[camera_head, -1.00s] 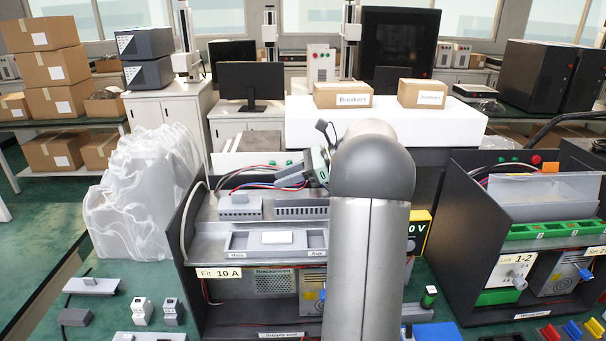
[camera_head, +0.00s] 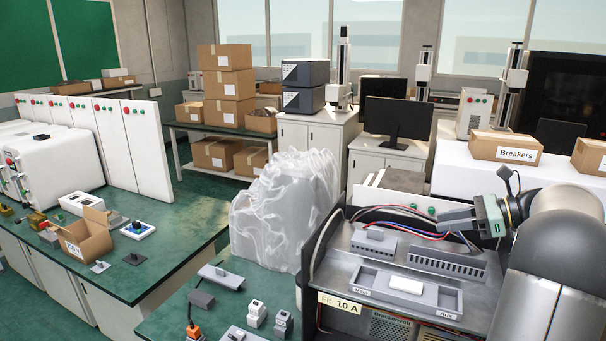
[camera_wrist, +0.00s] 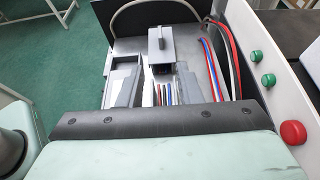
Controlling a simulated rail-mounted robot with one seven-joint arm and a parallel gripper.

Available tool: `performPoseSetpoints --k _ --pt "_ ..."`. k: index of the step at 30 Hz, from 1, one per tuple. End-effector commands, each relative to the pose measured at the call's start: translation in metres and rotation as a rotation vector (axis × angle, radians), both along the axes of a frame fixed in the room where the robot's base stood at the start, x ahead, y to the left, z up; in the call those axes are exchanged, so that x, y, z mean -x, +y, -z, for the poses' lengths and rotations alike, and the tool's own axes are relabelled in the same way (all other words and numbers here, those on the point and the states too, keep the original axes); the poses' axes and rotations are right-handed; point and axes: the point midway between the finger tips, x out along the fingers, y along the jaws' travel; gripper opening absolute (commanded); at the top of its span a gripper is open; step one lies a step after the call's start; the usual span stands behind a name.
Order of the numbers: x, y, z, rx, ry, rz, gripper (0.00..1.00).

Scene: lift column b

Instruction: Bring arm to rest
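My gripper (camera_head: 442,220) is at the right in the head view, above the back of an open control box labelled "Fit 10 A" (camera_head: 339,304). Its grey fingers point left, over the colored wires. My grey arm hides the right part of the box. A white piece (camera_head: 406,284) lies in the Main/Aux tray (camera_head: 363,277).
A crumpled translucent plastic bag (camera_head: 283,215) stands left of the box. Small modules (camera_head: 256,314) lie on the green bench in front. A cardboard box (camera_head: 84,238) sits on the left bench. A Breakers carton (camera_head: 504,148) stands on the white surface behind.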

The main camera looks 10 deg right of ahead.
Motion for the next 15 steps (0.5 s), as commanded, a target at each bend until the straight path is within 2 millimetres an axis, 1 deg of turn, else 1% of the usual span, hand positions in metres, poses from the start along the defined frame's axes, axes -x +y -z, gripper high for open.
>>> performPoseSetpoints --k 2,4,5,6,8,9,11,12,14,15 --pt "-0.001 0.015 0.001 0.029 -0.001 -0.027 0.32" --pt "-0.002 0.042 0.005 0.091 -0.001 -0.081 0.32" --pt "-0.001 0.057 0.008 0.13 -0.002 -0.115 0.32" --pt "0.002 0.081 0.014 0.194 -0.007 -0.173 0.32" --pt "0.012 0.123 0.025 0.306 -0.021 -0.284 0.32" --pt "0.023 0.151 0.034 0.392 -0.037 -0.373 0.32" --pt "0.044 0.19 0.048 0.525 -0.073 -0.525 0.32" --pt "0.061 0.214 0.059 0.616 -0.105 -0.634 0.32" --pt "0.091 0.245 0.076 0.751 -0.166 -0.819 0.32" --pt "0.113 0.262 0.088 0.843 -0.217 -0.952 0.32"
